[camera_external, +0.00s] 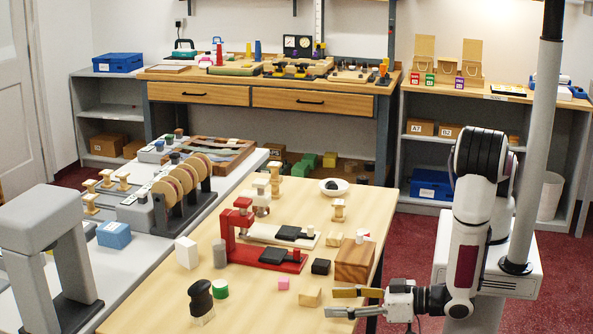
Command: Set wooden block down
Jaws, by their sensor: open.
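The wooden block (355,262) is a brown box-shaped piece near the right edge of the light wood table (160,305). It appears to rest flat on the tabletop. My gripper (338,302) reaches in from the right, just in front of and below the block in the picture. Its two fingers point left and are spread apart, with nothing seen between them. The gripper looks apart from the block, but its height above the table is hard to judge.
A red stand (240,245), white block (187,252) and black-handled brush (200,300) stand farther left. The front middle of the table is clear.

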